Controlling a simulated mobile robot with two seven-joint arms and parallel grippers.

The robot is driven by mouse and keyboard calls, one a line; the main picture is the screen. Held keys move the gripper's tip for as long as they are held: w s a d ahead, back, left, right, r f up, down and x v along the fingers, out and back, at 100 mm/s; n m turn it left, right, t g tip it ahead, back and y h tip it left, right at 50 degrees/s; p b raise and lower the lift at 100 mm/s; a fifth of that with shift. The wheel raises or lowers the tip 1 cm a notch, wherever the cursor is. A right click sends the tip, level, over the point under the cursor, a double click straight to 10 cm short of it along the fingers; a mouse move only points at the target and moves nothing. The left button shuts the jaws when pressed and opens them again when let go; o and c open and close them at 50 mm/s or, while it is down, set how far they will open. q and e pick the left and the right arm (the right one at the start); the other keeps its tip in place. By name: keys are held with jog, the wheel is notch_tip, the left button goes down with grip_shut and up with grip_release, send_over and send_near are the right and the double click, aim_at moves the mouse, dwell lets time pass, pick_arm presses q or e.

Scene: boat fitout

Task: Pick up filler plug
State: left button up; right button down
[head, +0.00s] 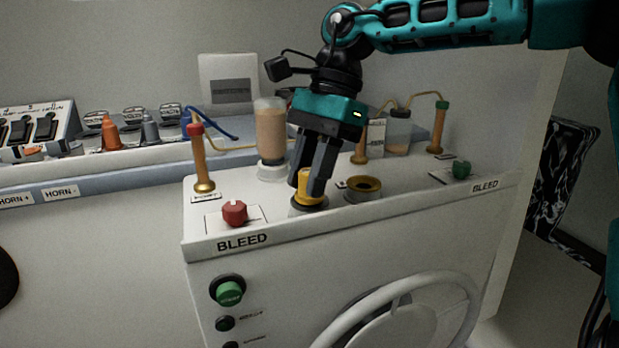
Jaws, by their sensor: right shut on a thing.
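The yellow filler plug (309,186) is on top of the white console, between the fingers of my right gripper (310,192). My right gripper points down and is shut on the plug. The plug sits at or just over a round collar (309,206); whether it is clear of the collar I cannot tell, as the fingers hide part of it. My left gripper is not in view.
An open yellow-rimmed port (363,187) is right of the plug. A red bleed knob (235,212), a green one (461,169), upright orange fittings (202,165) and a fluid bottle (271,136) stand around it. A steering wheel (400,305) is on the front.

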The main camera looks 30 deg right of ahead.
notch_tip(320, 180, up, 20)
jog(key=p, duration=0.2)
jog(key=shift+f+p, duration=0.15)
jog(key=shift+p, duration=0.15)
